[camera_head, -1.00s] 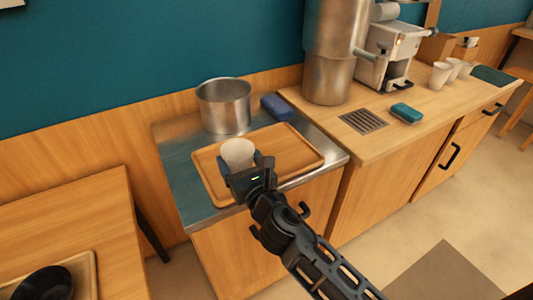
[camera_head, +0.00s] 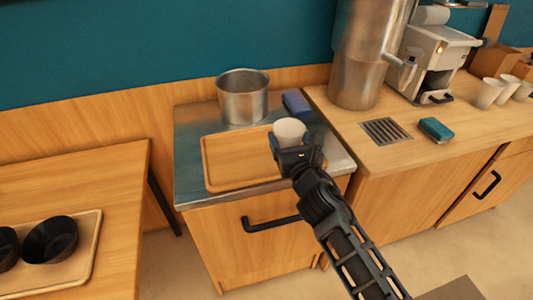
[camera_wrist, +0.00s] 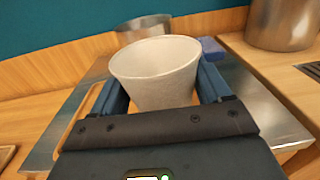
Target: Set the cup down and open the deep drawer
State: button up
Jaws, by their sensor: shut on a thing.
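A white cup (camera_head: 289,130) is held between the fingers of my gripper (camera_head: 291,147), over the right part of a wooden tray (camera_head: 225,165). In the wrist view the cup (camera_wrist: 156,70) stands upright between both fingers, and it looks empty from what shows. I cannot tell whether its base touches the tray. The tray lies on a steel-topped counter (camera_head: 190,118). Below that top is a wooden drawer front (camera_head: 222,245) with a black bar handle (camera_head: 262,224). The drawer looks closed, and my arm covers its right part.
A steel pot (camera_head: 243,100) and a blue block (camera_head: 297,103) stand behind the tray. To the right are a drain grate (camera_head: 385,131), a teal sponge (camera_head: 436,129), a steel cylinder (camera_head: 360,60) and white cups (camera_head: 488,93). A table with black bowls (camera_head: 50,240) is at left.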

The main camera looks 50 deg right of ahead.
jog(key=w+f+b, duration=0.1)
jog(key=w, duration=0.1)
jog(key=w+a+f, duration=0.1)
jog(key=w, duration=0.1)
jog(key=w+f+b, duration=0.1)
jog(key=w+f, duration=0.1)
jog(key=shift+a+b, duration=0.3)
jog(key=shift+f+b, duration=1.25)
jog(key=shift+f, duration=0.65)
jog(key=shift+f, duration=0.15)
jog(key=o, duration=1.1)
